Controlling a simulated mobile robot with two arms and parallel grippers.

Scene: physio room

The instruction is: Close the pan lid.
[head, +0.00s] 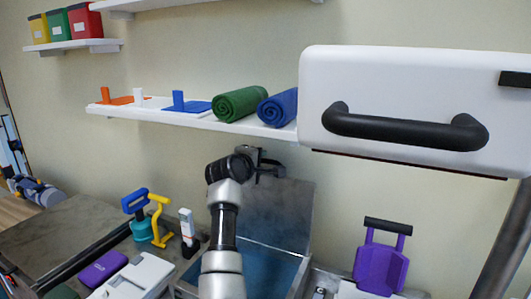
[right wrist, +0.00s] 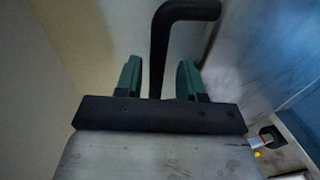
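The pan (head: 245,262) is a grey metal basin with blue inside, low in the middle of the head view. Its grey lid (head: 275,212) stands raised at the back of the pan. My right gripper (head: 243,166) is near the lid's upper edge, beside a dark fitting there. In the right wrist view, the two fingers of my right gripper (right wrist: 160,80) are apart, with a black bent bar (right wrist: 158,50) between them. The bar appears to be a handle; gaps show on both sides, and contact cannot be told. My left gripper is not in view.
A white box with a black handle (head: 405,95) juts out at upper right. A shelf (head: 150,114) holds a green roll (head: 240,103) and a blue roll (head: 280,107). A purple item (head: 381,266) stands right of the pan; several small tools stand left.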

